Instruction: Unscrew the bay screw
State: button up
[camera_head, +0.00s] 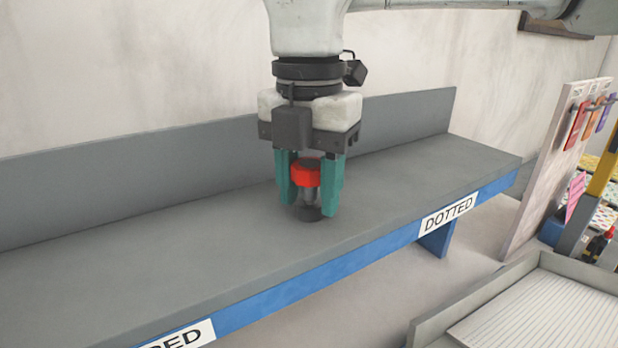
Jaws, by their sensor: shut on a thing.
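The bay screw (306,174) has a red head on a grey metal shank. It stands upright on a dark round base (308,213) on the grey shelf. My gripper (313,192) points straight down over it, with its teal fingers on either side of the red head. The fingers are shut on the head. The exact contact on the far side and any thread inside the base are hidden.
The grey shelf (150,262) has a raised back wall and a blue front edge with a "DOTTED" label (447,215). Its surface is otherwise clear. A pale tray (545,312) is at the lower right. A pegboard (545,180) with hanging coloured items stands at the right.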

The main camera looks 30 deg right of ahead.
jog(key=shift+a+r, duration=0.1)
jog(key=shift+r, duration=0.15)
jog(key=shift+n+p, duration=0.55)
jog(key=shift+n, duration=1.15)
jog(key=shift+f+n+p, duration=0.1)
jog(key=shift+n+p, duration=0.55)
jog(key=shift+n, duration=0.95)
jog(key=o, duration=1.1)
jog(key=shift+f, duration=0.1)
